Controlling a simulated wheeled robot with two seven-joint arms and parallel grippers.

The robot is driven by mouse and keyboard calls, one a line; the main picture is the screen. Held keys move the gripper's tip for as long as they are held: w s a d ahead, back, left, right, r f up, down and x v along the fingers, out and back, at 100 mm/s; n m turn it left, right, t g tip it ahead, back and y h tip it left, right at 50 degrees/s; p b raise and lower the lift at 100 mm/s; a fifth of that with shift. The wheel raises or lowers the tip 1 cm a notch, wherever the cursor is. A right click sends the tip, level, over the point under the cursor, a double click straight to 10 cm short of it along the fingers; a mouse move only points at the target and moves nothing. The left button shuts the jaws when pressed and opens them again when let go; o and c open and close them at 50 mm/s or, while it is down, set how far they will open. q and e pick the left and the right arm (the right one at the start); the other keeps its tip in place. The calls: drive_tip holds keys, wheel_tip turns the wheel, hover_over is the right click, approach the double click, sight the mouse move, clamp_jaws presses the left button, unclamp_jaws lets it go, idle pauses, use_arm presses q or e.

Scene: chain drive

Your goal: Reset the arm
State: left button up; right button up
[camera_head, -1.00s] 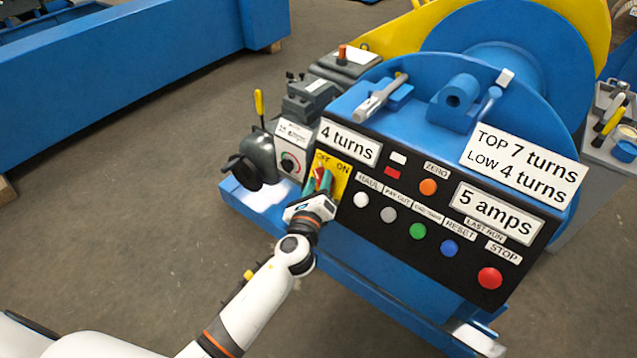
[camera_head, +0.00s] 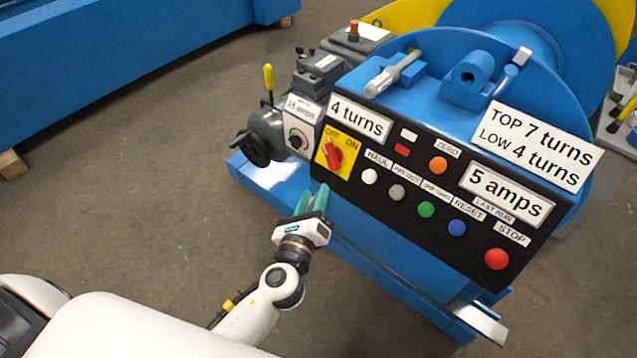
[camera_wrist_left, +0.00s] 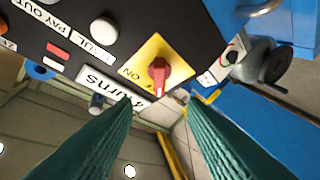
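My left gripper (camera_head: 312,200) is in front of and below the control panel's left end in the head view, apart from the panel. Its two green fingers (camera_wrist_left: 160,130) stand apart with nothing between them in the left wrist view. The red rotary switch (camera_head: 333,153) on its yellow OFF/ON plate is clear of the fingers. The switch also shows beyond the fingertips in the left wrist view (camera_wrist_left: 159,73). I cannot tell its setting for sure. My right gripper is not in view.
The black panel (camera_head: 375,205) carries several coloured buttons, including a red STOP button (camera_head: 497,259). A grey motor with a yellow-handled lever (camera_head: 268,78) stands left of it. A blue beam (camera_head: 110,70) lies far left. Grey floor (camera_head: 130,185) between is clear.

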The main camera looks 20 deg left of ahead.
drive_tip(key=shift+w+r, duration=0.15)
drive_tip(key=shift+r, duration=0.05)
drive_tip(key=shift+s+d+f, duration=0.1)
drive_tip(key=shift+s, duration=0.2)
